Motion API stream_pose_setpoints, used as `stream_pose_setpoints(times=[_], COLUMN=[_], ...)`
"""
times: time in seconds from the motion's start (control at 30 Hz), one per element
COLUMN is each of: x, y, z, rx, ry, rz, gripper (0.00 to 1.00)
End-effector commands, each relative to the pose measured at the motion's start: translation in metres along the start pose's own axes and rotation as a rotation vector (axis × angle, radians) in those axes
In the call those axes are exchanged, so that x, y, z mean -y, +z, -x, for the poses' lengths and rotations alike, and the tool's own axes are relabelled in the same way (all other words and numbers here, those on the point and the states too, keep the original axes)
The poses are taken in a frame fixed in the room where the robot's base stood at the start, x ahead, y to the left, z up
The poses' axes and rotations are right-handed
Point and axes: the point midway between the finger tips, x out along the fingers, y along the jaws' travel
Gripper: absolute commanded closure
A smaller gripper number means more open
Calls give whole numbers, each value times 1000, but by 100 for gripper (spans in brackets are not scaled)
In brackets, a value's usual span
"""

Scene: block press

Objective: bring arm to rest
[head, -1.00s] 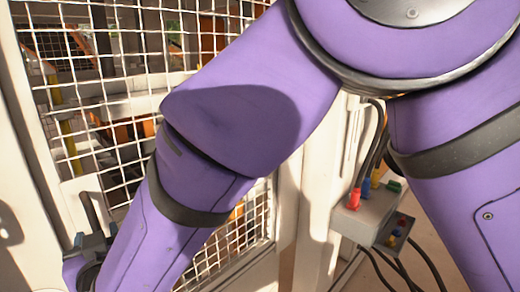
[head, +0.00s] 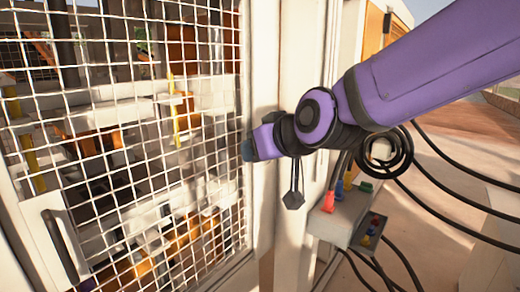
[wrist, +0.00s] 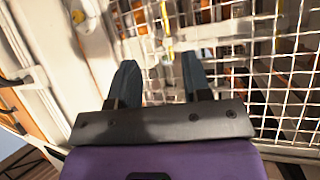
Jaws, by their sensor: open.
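My gripper (head: 250,148) is at the end of my purple arm, which comes in from the upper right in the head view. It points left in front of the pale post beside the mesh door. In the wrist view, the two dark fingers of my gripper (wrist: 158,72) stand apart with nothing between them. The white mesh (wrist: 235,40) lies behind them. I cannot tell how far the fingertips are from the mesh.
The mesh door (head: 130,130) with a dark handle (head: 62,245) fills the left; machinery shows behind it. A grey box (head: 335,215) with coloured plugs and black cables (head: 440,190) is below my arm. Open paved ground (head: 440,240) lies at the right.

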Motion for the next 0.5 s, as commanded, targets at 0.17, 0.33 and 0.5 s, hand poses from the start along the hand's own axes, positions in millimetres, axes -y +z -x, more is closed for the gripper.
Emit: stream_pose_setpoints(times=[0.17,0.33,0.5], x=[-57,-98,-127], y=[19,48,85], z=[56,112,171], rx=[110,224,340], ry=[87,174,268], rz=[-52,-116,-202], gripper=[56,56,56])
